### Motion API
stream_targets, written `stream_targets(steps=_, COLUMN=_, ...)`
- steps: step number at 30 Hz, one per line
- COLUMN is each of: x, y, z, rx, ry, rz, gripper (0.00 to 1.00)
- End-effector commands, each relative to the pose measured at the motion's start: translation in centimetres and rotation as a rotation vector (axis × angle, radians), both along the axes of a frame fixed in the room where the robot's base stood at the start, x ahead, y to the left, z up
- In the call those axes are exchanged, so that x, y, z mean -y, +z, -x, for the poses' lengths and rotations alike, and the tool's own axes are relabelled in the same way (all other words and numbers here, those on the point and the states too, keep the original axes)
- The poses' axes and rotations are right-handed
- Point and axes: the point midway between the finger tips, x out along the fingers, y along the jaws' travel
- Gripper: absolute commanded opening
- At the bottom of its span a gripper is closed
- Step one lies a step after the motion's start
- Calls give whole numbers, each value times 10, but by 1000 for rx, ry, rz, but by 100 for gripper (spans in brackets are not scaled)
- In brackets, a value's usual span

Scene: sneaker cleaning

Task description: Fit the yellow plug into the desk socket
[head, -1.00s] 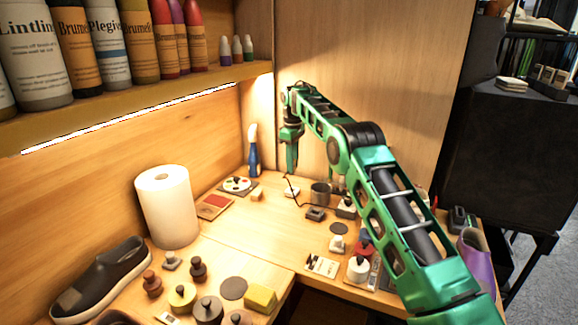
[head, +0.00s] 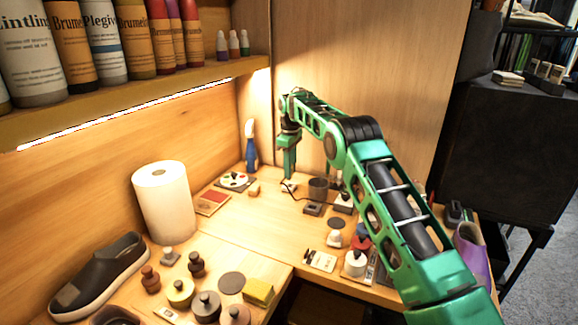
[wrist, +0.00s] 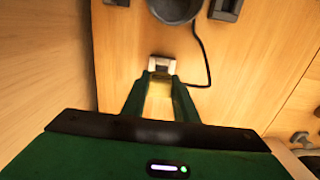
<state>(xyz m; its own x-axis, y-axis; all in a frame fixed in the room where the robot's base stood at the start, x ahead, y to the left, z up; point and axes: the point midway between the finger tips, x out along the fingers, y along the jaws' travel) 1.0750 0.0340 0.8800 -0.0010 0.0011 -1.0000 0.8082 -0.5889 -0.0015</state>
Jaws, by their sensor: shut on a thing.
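The pale desk socket (wrist: 162,64) lies just beyond the fingertips. I cannot tell whether the plug touches it or is inside it. A thin dark cord (wrist: 207,62) curves in from the right toward the plug. In the head view, my gripper (head: 289,176) points down at the back of the desk, right over the small pale socket (head: 289,187). The plug is hidden there.
A dark cup (head: 317,189) and a small dark block (head: 312,209) stand right of the gripper. The wooden back wall is close behind. Desk space in front is clear.

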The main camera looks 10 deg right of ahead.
Motion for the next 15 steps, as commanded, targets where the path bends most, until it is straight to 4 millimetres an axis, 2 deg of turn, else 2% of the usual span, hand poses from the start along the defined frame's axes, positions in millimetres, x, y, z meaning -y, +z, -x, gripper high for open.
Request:
stream_targets(steps=6, x=0, y=-12, z=0, rx=0, ry=0, rz=0, gripper=7)
stream_targets(steps=15, x=0, y=-16, z=1, rx=0, ry=1, rz=0, gripper=7)
